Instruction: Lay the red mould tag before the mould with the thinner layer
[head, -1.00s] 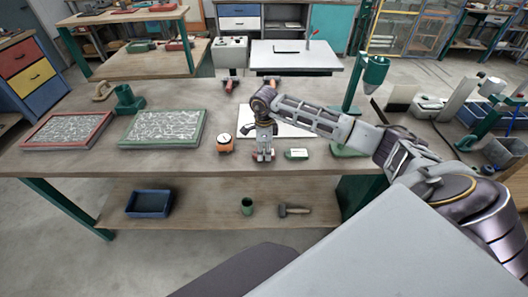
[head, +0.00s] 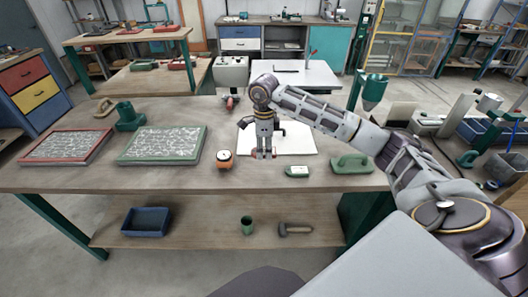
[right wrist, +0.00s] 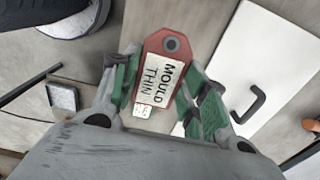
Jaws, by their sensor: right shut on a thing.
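My right gripper (head: 264,155) is shut on the red mould tag, at the middle of the bench near its front. In the right wrist view, the red tag (right wrist: 163,72) sits between the green finger pads, its white label reading "MOULD THIN". In the head view, the fingers mostly hide the tag. Two framed moulds with white fibre lie to the left: a red-framed mould (head: 65,147) at far left and a green-framed mould (head: 162,145) nearer the gripper. Their layer thickness cannot be told from here. My left gripper is out of view.
A white board (head: 298,139) lies behind, and a green-handled float (head: 352,163) is at right. The bench before the moulds is clear.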

